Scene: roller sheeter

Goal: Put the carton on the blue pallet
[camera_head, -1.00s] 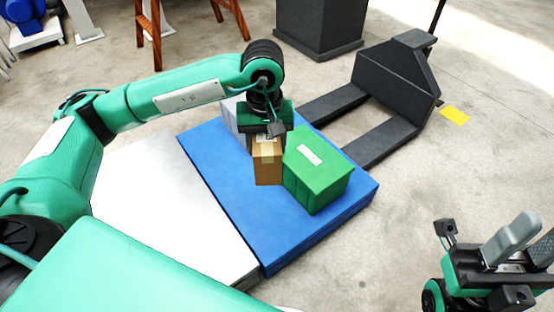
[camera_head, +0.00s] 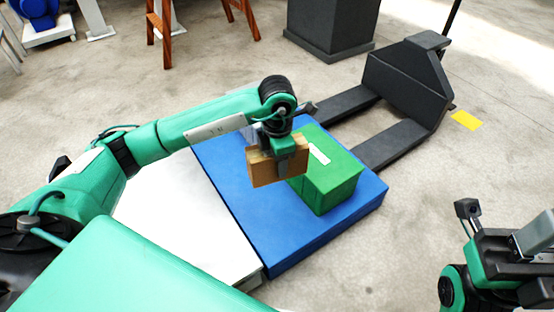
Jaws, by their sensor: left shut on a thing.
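A small brown carton (camera_head: 264,172) is in the grasp of my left gripper (camera_head: 285,151), which comes down on it from above. The carton shows its broad face and looks slightly tilted. It is over the blue pallet (camera_head: 290,245), in front of and left of the green box; I cannot tell whether its underside touches the pallet. The pallet lies flat on the floor. My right gripper (camera_head: 535,250) is at the lower right, cut off by the frame edge, away from the pallet; its fingers do not show clearly.
A green box (camera_head: 329,182) with a white label stands on the pallet. A white table (camera_head: 170,225) adjoins the pallet's left. A dark pallet jack (camera_head: 405,85) stands behind. The pallet's front part is bare.

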